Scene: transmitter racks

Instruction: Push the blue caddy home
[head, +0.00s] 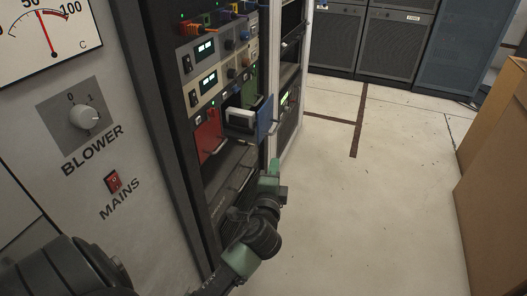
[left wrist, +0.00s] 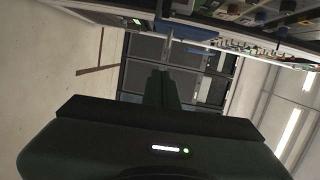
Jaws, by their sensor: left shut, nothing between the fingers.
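The blue caddy (head: 265,117) stands partly pulled out of its slot in the dark rack, its blue front panel facing out and its pale side showing. A blue panel that looks like the caddy (left wrist: 188,29) shows near the top of the left wrist view. My left gripper (head: 274,168) is shut and empty, below the caddy and in front of the rack, apart from it. Its closed fingers also show in the left wrist view (left wrist: 163,88). My right gripper is in neither view.
A red module (head: 208,136) with a handle sits left of the caddy. A grey panel with a blower knob (head: 85,117) and red mains switch (head: 113,181) is at left. Cardboard boxes (head: 495,165) stand at right. The floor (head: 365,210) between is clear.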

